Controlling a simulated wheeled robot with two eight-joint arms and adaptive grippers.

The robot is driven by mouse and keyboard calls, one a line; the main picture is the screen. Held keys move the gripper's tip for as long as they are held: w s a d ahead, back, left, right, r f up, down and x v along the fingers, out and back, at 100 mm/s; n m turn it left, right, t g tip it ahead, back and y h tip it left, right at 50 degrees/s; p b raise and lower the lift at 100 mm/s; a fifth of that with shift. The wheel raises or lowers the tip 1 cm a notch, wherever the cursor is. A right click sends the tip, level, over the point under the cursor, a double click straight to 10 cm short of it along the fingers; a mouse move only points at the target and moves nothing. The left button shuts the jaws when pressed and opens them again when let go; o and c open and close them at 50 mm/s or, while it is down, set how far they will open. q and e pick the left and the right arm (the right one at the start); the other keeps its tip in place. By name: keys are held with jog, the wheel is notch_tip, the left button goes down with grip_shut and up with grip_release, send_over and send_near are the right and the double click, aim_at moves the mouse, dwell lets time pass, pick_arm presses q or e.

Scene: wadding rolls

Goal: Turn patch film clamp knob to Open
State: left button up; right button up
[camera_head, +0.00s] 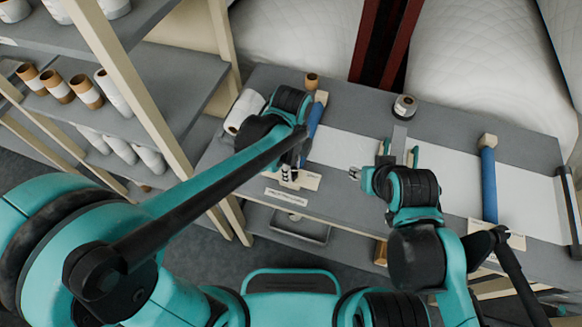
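A small knob (288,173) stands on a cream plate (308,181) at the front edge of the grey table, at the near end of the left blue roller (316,116). A white label (286,196) with dark lettering, too small to read, is on the table edge below it. My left gripper (296,162) reaches down at the knob. Its fingers are dark and partly hidden by its own wrist, so I cannot tell whether they touch or grip it.
White film (345,150) runs across the grey table (345,100). A second blue roller (489,182) lies to the right. Shelves with rolls (58,87) stand at left. A grey tray (300,226) is below.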

pick_arm(q)
jog(key=shift+n, duration=0.3)
jog(key=shift+c, duration=0.2)
jog(key=n, duration=0.2)
jog(key=shift+n+p, duration=0.3)
jog(key=n, duration=0.3)
jog(key=shift+n, duration=0.3)
jog(key=n, duration=0.3)
jog(key=shift+n+p, duration=0.3)
jog(key=shift+p, duration=0.1)
jog(key=n, duration=0.3)
jog(key=shift+n, duration=0.3)
jog(key=n, duration=0.7)
jog(key=shift+p, duration=0.35)
jog(key=n, duration=0.6)
jog(key=shift+n, duration=0.4)
